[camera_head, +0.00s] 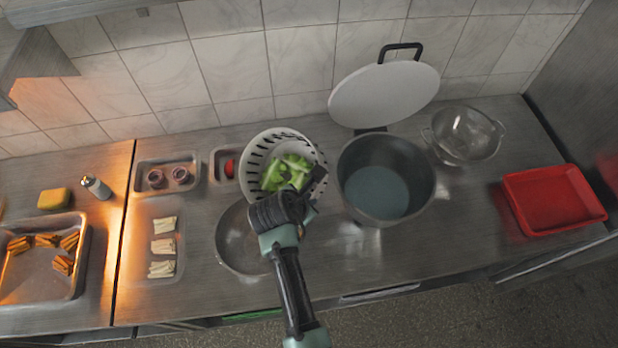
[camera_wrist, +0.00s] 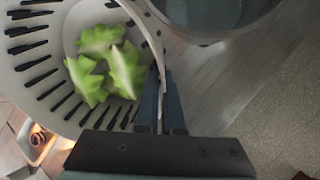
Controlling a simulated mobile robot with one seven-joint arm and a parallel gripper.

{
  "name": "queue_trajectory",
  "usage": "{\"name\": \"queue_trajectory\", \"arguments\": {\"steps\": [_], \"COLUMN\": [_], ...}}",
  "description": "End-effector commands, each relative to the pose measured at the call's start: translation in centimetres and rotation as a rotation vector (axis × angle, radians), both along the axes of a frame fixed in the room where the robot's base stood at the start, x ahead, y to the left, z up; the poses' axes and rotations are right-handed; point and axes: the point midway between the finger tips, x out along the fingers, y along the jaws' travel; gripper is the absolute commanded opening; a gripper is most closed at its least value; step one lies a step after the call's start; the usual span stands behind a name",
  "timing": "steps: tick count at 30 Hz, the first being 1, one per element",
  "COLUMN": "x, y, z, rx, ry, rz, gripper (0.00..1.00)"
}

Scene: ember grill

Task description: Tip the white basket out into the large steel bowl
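The white slotted basket (camera_head: 255,152) holds green leafy pieces (camera_head: 286,172) and overlaps the back edge of the steel bowl (camera_head: 232,250) in the head view. How high the basket is above the counter is hard to tell. My gripper (camera_head: 312,182) is at the basket's right rim. In the wrist view, the fingers (camera_wrist: 162,100) sit on both sides of the rim of the basket (camera_wrist: 30,60), closed on it. The green pieces (camera_wrist: 108,68) lie inside the basket. My arm hides the right part of the steel bowl, which looks empty where visible.
A deep pot (camera_head: 412,200) stands just right of the basket, with a round white lid (camera_head: 385,95) behind it. A clear-looking colander (camera_head: 467,135) and a red tray (camera_head: 552,200) are farther right. Small trays (camera_head: 168,215) and a tray of grilled food (camera_head: 40,285) are left.

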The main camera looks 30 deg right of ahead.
Motion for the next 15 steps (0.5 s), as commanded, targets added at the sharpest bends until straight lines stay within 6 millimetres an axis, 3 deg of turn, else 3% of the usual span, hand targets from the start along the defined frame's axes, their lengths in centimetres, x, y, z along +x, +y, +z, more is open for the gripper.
{"name": "queue_trajectory", "arguments": {"steps": [15], "x": [-0.53], "y": [1.24], "z": [-0.50], "rx": [-0.351], "ry": [-0.188], "rz": [0.003], "gripper": [0.00]}}
